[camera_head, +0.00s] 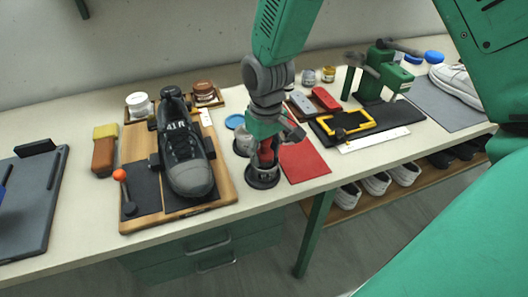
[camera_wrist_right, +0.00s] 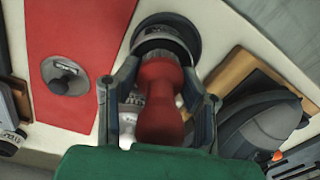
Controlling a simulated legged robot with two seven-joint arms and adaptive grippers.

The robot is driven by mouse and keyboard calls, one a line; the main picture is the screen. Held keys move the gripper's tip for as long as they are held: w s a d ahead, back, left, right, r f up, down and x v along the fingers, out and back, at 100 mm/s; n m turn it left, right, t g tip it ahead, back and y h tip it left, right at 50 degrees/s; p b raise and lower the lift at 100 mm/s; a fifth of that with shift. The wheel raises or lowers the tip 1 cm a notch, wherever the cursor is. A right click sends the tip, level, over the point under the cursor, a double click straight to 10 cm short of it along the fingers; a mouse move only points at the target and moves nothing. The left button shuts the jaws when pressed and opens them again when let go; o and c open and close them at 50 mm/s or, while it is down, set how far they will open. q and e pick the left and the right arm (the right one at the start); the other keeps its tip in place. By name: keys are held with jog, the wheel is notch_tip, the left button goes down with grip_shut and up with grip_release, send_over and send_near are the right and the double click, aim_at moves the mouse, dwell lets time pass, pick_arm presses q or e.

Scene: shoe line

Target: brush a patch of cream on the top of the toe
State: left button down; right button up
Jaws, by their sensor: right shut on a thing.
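The black shoe (camera_head: 185,150) lies on the wooden board (camera_head: 228,190), its grey toe cap towards the front edge. My right gripper (camera_head: 265,146) is right of the shoe, shut on the red handle of a brush (camera_wrist_right: 160,100). The brush points down, its bristles at a round black holder (camera_head: 262,180); the holder also shows in the wrist view (camera_wrist_right: 190,32). I cannot tell whether bristles and holder touch. A white jar (camera_head: 138,105) and a brown jar (camera_head: 204,91) stand behind the shoe. My left gripper is not in view.
An open jar (camera_head: 242,143) with a blue lid (camera_head: 234,121) stands close left of my right gripper. A red mat (camera_head: 304,160) lies to its right. An orange-tipped tool (camera_head: 124,190) and a yellow-topped brush (camera_head: 104,150) are left of the shoe.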

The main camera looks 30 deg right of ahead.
jog(key=shift+s+a+f+p, duration=0.1)
jog(key=shift+s+f+p, duration=0.2)
jog(key=shift+p, duration=0.25)
dwell(2.3)
jog(key=shift+w+r+p, duration=0.25)
jog(key=shift+r+p, duration=0.95)
jog(key=shift+p, duration=0.05)
notch_tip(320, 180, up, 5)
jog(key=p, duration=0.5)
jog(key=shift+w, duration=0.1)
jog(key=shift+f, duration=0.1)
